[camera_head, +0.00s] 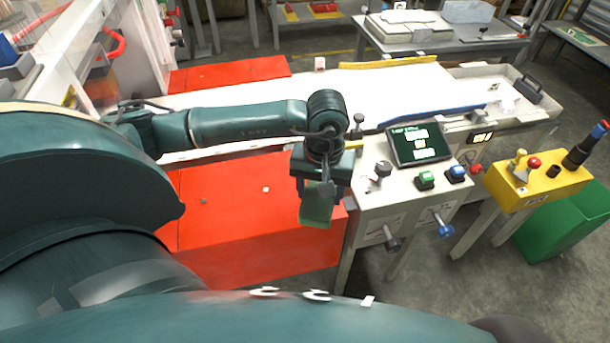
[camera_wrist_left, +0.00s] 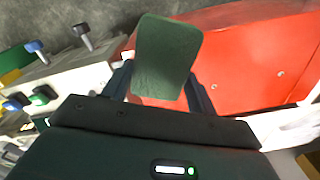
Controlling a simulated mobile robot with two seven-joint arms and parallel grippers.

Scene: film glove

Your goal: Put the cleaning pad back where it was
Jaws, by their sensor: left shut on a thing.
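The cleaning pad (camera_head: 316,208) is a flat green pad held in my left gripper (camera_head: 318,190). In the head view it hangs below the gripper, in front of the red box's right end. In the left wrist view the pad (camera_wrist_left: 167,57) is dark green with rounded corners, and it sits between the two fingers of my left gripper (camera_wrist_left: 158,88). The gripper is shut on it. My right gripper is not in view.
A red box (camera_head: 240,245) lies below my left arm. Right of the gripper stands a white control panel with a screen (camera_head: 420,143), buttons and knobs. Farther right are a yellow control box (camera_head: 540,188) and a green bin (camera_head: 570,228). A long white bed (camera_head: 390,95) lies behind.

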